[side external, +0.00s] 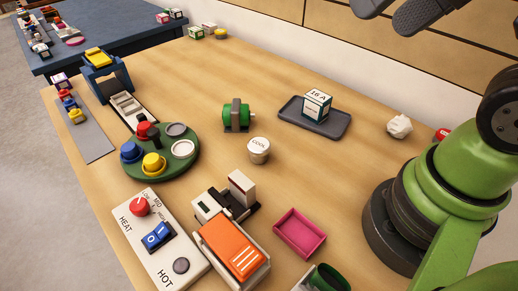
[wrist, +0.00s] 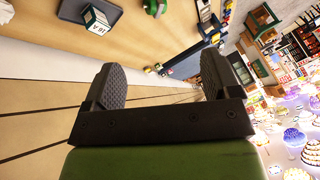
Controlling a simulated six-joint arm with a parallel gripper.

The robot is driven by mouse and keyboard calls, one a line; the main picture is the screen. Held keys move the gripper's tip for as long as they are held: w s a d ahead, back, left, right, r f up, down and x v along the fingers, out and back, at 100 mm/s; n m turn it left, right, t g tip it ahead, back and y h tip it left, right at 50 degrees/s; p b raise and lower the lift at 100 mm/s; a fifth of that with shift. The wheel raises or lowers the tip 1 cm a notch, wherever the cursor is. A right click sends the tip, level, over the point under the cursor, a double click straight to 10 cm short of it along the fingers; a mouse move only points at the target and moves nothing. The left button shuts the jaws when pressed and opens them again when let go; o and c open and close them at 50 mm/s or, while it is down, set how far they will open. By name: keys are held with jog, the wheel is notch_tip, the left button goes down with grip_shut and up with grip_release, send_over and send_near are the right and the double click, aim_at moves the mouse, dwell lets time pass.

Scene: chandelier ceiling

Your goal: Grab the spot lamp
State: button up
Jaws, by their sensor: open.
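A small round cream-white piece (side external: 259,150) with lettering that seems to read "COOL" stands upright in the middle of the wooden table. It may be the spot lamp, but I cannot tell for certain. My gripper (side external: 392,12) is at the top right of the side view, high above the table and apart from everything on it. In the wrist view my gripper (wrist: 161,72) shows two dark ridged fingers spread wide with nothing between them. The white piece is not clearly visible in the wrist view.
A green motor-like piece (side external: 238,115) stands behind the white piece. A grey tray (side external: 289,108) holds a "16 A" box (side external: 317,103). A green round plate (side external: 190,165) with knobs is left, a pink tray (side external: 299,233) and orange block (side external: 232,246) in front.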

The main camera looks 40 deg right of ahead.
jog(key=w+f+g, duration=0.2)
jog(key=w+f, duration=0.1)
jog(key=w, duration=0.4)
jog(key=n+g+h, duration=0.2)
jog(key=g, duration=0.3)
send_over(259, 144)
jog(key=f, duration=2.1)
jog(key=shift+d, duration=0.2)
jog(key=f, duration=0.5)
jog(key=shift+a+f, duration=0.2)
jog(key=shift+f, duration=0.15)
jog(key=shift+c, duration=0.2)
jog(key=c, duration=1)
